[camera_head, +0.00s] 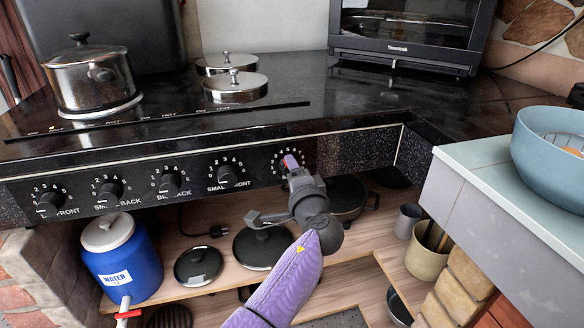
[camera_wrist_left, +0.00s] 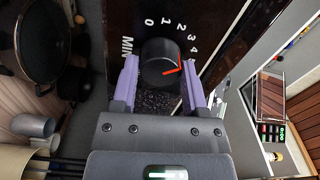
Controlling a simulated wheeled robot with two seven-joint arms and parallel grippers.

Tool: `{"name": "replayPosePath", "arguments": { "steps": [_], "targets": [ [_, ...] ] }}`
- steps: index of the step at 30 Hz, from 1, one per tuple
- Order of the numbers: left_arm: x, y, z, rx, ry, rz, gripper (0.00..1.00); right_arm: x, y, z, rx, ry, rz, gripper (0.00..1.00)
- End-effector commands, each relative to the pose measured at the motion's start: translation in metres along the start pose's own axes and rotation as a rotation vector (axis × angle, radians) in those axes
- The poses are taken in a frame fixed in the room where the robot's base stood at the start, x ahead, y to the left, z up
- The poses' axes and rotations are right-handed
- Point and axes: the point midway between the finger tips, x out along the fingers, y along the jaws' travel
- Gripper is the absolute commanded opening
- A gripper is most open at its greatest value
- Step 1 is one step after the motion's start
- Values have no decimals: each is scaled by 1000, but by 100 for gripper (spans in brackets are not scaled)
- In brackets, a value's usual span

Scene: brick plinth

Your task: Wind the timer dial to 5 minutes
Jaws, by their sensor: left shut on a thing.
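The timer dial is a round black knob with a red pointer in the left wrist view (camera_wrist_left: 158,62). White figures 0 to 4 and "MIN" show around it; any figure beyond 4 is hidden behind a finger. The red pointer points right, a little past the 4. My left gripper (camera_wrist_left: 160,82) has one purple finger on each side of the dial and is shut on it. In the head view my left gripper (camera_head: 290,165) is at the right end of the control panel and covers most of the dial. My right gripper is not in view.
Several stove knobs line the black panel (camera_head: 140,183) to the left. A steel pot (camera_head: 92,78) and lids (camera_head: 235,87) are on the cooktop. A blue water container (camera_head: 122,265) and pans stand below. A counter with a blue bowl (camera_head: 550,165) stands at right.

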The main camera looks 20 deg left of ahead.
Motion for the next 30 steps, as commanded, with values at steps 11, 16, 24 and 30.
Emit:
{"name": "replayPosePath", "arguments": {
  "steps": [11, 16, 24, 30],
  "targets": [
    [0, -2, 0, 339, 1, -1, 0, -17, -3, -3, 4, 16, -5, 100],
    [0, -2, 0, 463, 0, 0, 0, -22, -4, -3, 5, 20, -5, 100],
    [0, -1, 0, 594, 2, 0, 0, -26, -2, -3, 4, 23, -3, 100],
    [0, 0, 0, 641, 2, 1, 0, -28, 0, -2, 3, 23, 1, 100]
  ]
}}
